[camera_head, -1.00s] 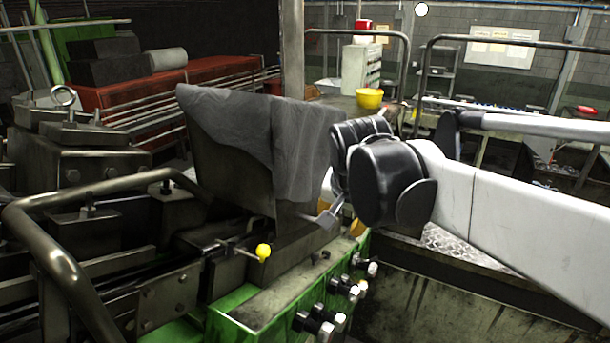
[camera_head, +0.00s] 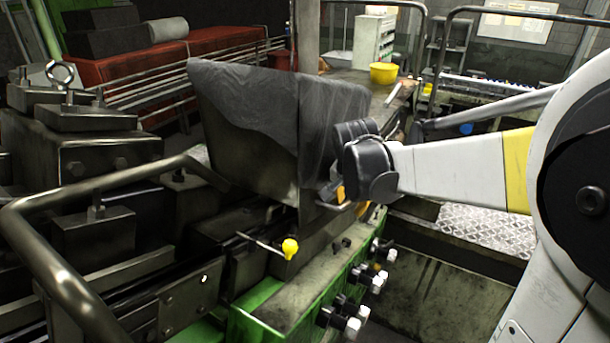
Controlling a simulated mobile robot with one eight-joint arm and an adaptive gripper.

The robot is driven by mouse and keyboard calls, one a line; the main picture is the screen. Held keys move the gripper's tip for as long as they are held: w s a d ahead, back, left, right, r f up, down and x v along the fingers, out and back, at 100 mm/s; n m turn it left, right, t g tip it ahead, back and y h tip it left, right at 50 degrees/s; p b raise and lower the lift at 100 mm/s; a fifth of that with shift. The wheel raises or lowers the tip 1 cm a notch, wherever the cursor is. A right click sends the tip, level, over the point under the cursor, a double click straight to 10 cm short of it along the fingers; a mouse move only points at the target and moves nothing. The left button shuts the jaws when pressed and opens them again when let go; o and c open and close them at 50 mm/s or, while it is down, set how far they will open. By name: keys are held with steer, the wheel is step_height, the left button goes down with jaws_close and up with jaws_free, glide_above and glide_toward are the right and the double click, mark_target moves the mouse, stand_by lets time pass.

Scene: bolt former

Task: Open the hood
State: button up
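The hood (camera_head: 245,125) is a dark, worn metal cover on the machine, with a grey cloth-like layer (camera_head: 338,105) over its top and right side. Its lower edge sits close to the machine bed, and I see no clear gap under it. My gripper (camera_head: 331,193) is at the hood's lower right edge, beside a small orange-yellow part (camera_head: 341,194). A thin bar (camera_head: 345,207) shows just below it. The fingers are small, dark and partly hidden against the hood, so I cannot tell whether they touch or grip anything.
A yellow-knobbed lever (camera_head: 290,248) sticks out in front of the hood. A curved metal rail (camera_head: 60,270) crosses the left foreground. Bolts (camera_head: 345,322) project from the green-sided bed. A yellow bowl (camera_head: 383,73) stands on the bench behind.

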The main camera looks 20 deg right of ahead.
steer(key=shift+w+f, duration=0.2)
steer(key=shift+w, duration=0.1)
steer(key=shift+s+r, duration=0.1)
steer(key=shift+s, duration=0.1)
steer(key=c, duration=0.4)
jaws_close()
